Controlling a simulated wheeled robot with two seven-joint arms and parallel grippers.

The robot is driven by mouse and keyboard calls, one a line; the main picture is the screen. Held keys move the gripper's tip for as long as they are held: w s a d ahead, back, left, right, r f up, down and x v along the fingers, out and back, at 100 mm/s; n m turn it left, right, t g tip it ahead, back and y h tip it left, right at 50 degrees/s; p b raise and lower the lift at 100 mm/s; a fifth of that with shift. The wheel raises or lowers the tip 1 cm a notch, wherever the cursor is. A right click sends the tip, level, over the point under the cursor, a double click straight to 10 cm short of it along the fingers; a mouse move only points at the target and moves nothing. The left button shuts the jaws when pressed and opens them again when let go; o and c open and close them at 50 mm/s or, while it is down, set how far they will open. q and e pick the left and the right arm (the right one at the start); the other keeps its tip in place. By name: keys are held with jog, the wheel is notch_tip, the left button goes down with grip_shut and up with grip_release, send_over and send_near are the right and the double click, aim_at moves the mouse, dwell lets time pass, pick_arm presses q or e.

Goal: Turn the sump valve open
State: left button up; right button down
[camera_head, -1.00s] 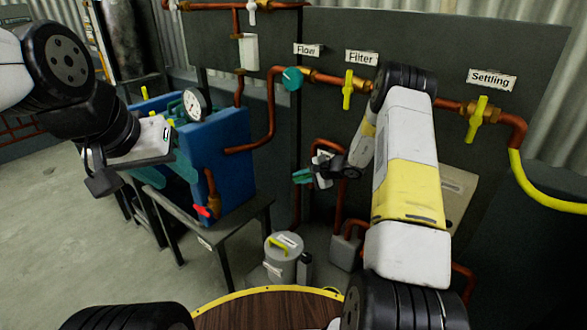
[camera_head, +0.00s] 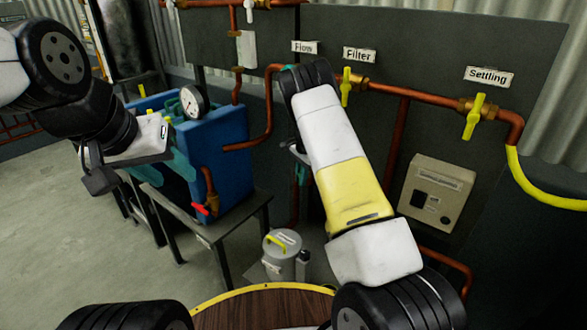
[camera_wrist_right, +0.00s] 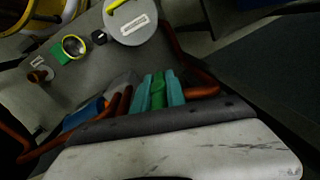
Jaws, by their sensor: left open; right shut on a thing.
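My right gripper (camera_head: 300,170) is mostly hidden behind my right forearm in the head view, low in front of the dark panel. In the right wrist view its teal fingers (camera_wrist_right: 158,90) are shut on a green handle-like piece (camera_wrist_right: 158,98). No readable label shows beside this piece, so I cannot confirm that it is the sump valve. Copper pipes (camera_wrist_right: 196,75) run close by it. My left gripper (camera_head: 168,158), with teal fingers, is open beside the blue machine (camera_head: 222,150) and appears empty.
Yellow valve handles sit under the Filter (camera_head: 346,87) and Settling (camera_head: 473,117) signs. A red handle (camera_head: 200,209) is low on the blue machine. A beige box (camera_head: 437,192) is on the panel at right.

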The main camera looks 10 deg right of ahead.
jog(key=shift+g+h, duration=0.4)
jog(key=shift+s+f, duration=0.1)
jog(key=shift+s, duration=0.05)
jog(key=c, duration=1.4)
grip_release()
jog(key=shift+o, duration=0.2)
jog(key=shift+r, duration=0.4)
notch_tip(320, 180, up, 3)
jog(key=shift+f, duration=0.1)
jog(key=s+a+r, duration=0.1)
jog(key=s+a, duration=0.2)
jog(key=s, duration=1.2)
jog(key=shift+s+r, duration=0.25)
jog(key=shift+s, duration=0.05)
